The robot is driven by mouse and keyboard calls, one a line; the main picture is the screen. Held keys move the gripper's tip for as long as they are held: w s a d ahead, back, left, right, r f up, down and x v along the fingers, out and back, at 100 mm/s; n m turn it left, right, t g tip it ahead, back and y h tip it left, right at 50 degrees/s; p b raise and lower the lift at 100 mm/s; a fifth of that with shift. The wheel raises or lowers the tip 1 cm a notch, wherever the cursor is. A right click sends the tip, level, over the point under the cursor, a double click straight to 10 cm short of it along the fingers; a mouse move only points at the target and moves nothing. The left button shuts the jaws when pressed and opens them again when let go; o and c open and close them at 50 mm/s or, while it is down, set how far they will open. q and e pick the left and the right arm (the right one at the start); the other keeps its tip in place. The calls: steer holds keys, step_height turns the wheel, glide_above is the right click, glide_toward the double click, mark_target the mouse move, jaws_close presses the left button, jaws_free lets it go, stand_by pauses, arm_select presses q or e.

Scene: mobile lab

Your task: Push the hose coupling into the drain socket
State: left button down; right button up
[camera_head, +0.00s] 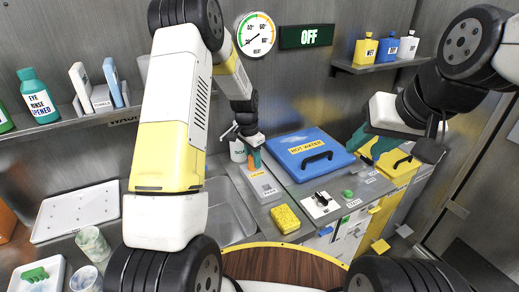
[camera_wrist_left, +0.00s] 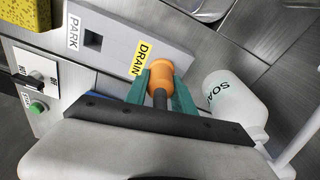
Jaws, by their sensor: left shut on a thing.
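My left gripper (camera_wrist_left: 160,88) has green fingers shut on the orange hose coupling (camera_wrist_left: 158,60), with a dark shaft or hose between them. The coupling is at the grey socket block (camera_wrist_left: 112,32), beside its yellow DRAIN label (camera_wrist_left: 142,57). The drain socket opening is hidden behind the coupling, so I cannot tell how deep it sits. The square PARK hole (camera_wrist_left: 93,39) is empty. In the head view my left gripper (camera_head: 252,152) is over the far end of the block (camera_head: 262,188). My right gripper (camera_head: 372,143) hangs empty near the blue lid, fingers apart.
A white soap bottle (camera_wrist_left: 232,98) stands close beside the left gripper. A yellow sponge (camera_head: 285,219) lies in front of the block. A blue HOT WATER lid (camera_head: 305,143) is right of it, a sink basin (camera_head: 225,218) left. A switch (camera_head: 321,199) and green button (camera_head: 347,194) are nearby.

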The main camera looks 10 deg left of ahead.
mark_target(250, 156)
arm_select(q)
steer(key=shift+f, duration=0.15)
steer(key=c, duration=1.1)
jaws_free()
steer(key=shift+o, duration=0.2)
steer(key=r, duration=0.8)
steer(key=s+a+r, duration=0.1)
steer(key=r, duration=0.3)
steer(key=s+r+n+t, duration=0.3)
steer(key=s+r+n, duration=0.1)
steer(key=s+r, duration=1.05)
steer(key=s+r+n+t+h, duration=0.1)
steer(key=s+r+n+t, duration=0.1)
steer(key=s, duration=1.2)
steer(key=shift+s+a+r+n, duration=0.35)
steer(key=shift+r+n, duration=0.2)
steer(key=shift+n, duration=0.65)
